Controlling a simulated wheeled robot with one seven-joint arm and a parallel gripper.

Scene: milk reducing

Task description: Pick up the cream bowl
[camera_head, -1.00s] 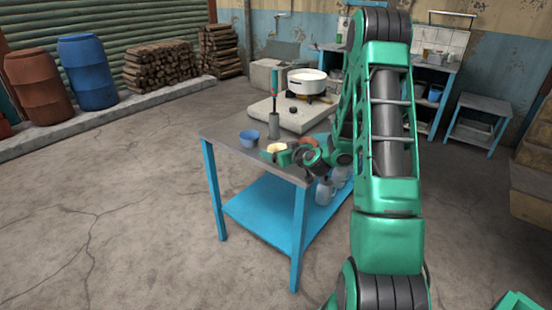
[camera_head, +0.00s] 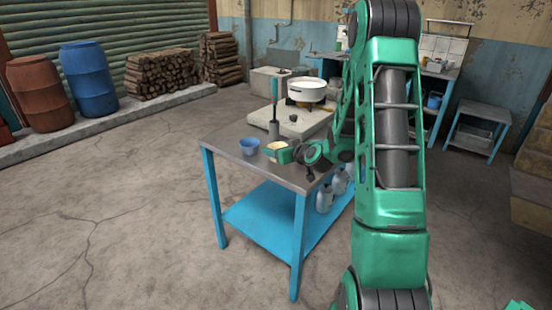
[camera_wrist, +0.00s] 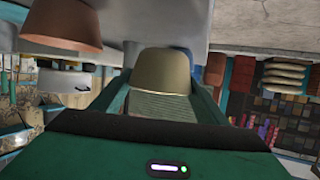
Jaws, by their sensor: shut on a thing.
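The cream bowl (camera_head: 277,145) is small and pale, near the front of the metal-topped table (camera_head: 228,148). In the wrist view the cream bowl (camera_wrist: 162,72) sits between the two green fingers of my gripper (camera_wrist: 161,100). In the head view my gripper (camera_head: 278,152) reaches it from the right and is shut on it. The bowl appears slightly above the tabletop. Its lower part is partly hidden by the fingers.
A blue bowl (camera_head: 249,146) stands left of the cream bowl. A terracotta bowl (camera_wrist: 60,22) is close by in the wrist view. A dark cylinder with a red-and-teal handled tool (camera_head: 274,128) stands behind. A white pot (camera_head: 307,90) sits on a burner farther back.

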